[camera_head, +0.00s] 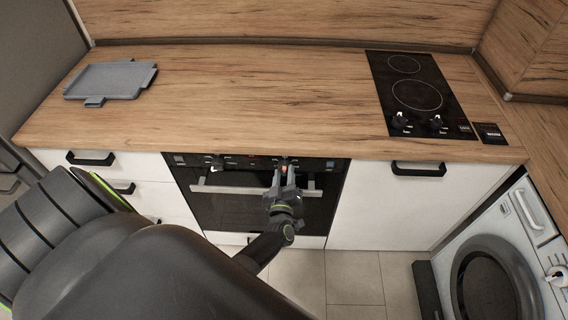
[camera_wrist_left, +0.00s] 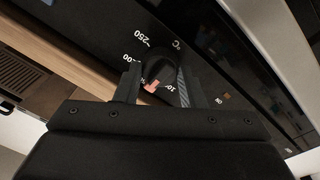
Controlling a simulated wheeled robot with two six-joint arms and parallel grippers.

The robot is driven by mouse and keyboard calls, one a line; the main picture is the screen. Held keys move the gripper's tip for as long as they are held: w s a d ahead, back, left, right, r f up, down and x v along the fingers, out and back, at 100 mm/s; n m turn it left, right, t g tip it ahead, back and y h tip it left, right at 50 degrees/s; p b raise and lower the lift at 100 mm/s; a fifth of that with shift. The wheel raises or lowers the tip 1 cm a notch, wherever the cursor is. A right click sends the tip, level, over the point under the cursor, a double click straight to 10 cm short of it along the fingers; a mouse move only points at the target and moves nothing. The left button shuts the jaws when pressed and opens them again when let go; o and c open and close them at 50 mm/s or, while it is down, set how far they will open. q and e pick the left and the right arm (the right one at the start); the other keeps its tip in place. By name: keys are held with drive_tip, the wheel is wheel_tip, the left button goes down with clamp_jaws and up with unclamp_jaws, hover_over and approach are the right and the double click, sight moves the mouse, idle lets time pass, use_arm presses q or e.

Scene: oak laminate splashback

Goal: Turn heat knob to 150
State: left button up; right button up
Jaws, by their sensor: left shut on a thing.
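The oven (camera_head: 240,205) is built in under the counter, with a dark control strip along its top. My left gripper (camera_head: 284,173) reaches the right-hand part of that strip and is shut on the heat knob (camera_head: 284,160). In the left wrist view the black heat knob (camera_wrist_left: 158,68) sits between the two fingers of the left gripper (camera_wrist_left: 157,88). A red-orange mark shows on the knob's lower side. White scale numbers surround it; 250 is readable, while others are partly hidden by the fingers. My right gripper is not in view.
Another oven knob (camera_head: 217,162) is left of the gripper. The oven handle (camera_head: 225,189) runs just below the strip. The wooden counter (camera_head: 260,100) overhangs above and carries a grey tray (camera_head: 110,80) and a black hob (camera_head: 415,70). A washing machine (camera_head: 535,215) stands at right.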

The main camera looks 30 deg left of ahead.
use_arm(q)
drive_tip(key=o, duration=1)
drive_tip(key=shift+w, duration=0.1)
drive_tip(key=p+v, duration=0.1)
drive_tip(key=v, duration=1.6)
drive_tip(key=shift+s+p, duration=0.2)
drive_tip(key=shift+p, duration=0.2)
drive_tip(key=shift+d, duration=0.15)
